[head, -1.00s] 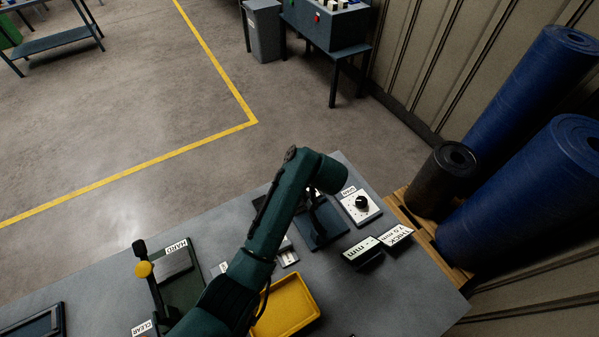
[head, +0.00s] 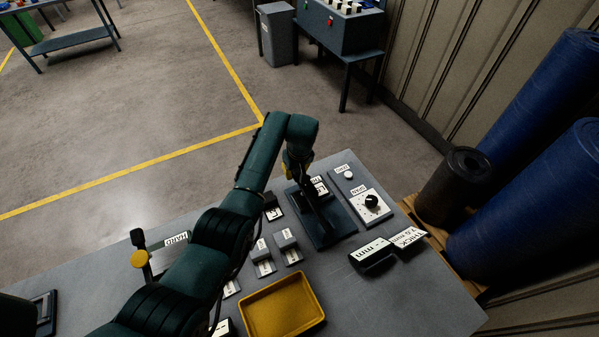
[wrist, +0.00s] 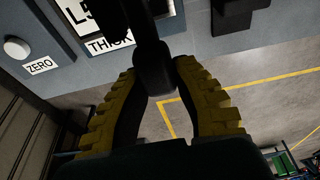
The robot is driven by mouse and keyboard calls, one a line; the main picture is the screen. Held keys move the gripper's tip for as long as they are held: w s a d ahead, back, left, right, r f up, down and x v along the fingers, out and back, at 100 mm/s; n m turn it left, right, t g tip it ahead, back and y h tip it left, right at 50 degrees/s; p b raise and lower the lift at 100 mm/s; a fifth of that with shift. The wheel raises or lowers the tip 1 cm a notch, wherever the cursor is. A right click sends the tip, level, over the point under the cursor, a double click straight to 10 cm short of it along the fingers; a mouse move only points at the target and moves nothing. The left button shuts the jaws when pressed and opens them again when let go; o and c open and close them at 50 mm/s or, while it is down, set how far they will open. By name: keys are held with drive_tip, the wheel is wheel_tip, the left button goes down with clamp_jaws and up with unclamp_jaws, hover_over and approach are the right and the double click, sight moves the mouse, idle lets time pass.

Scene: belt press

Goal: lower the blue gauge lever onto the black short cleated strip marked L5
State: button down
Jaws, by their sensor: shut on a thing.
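The thickness gauge (head: 343,222) is a dark blue plate at the back of the bench, with its dark lever (head: 314,203) running over it toward my gripper. My gripper (head: 298,172) is at the far end of the gauge. In the wrist view, my yellow-padded fingers (wrist: 158,100) are shut on the dark knob of the lever (wrist: 154,72). A white L5 label (wrist: 80,12) shows beyond it, by the THICK label (wrist: 108,44). The black strip is mostly hidden, and I cannot tell whether the lever touches it.
A white ZERO button (head: 349,175) and a dial box (head: 371,205) stand right of the gauge. A thickness display (head: 372,254) is nearer. Small labelled blocks (head: 287,241) and a yellow tray (head: 282,306) lie left and in front. A clamp with a yellow knob (head: 139,259) stands left.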

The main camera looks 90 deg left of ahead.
drive_tip(key=c, duration=0.8)
unclamp_jaws()
drive_tip(key=shift+o, duration=0.2)
drive_tip(key=v, duration=1.2)
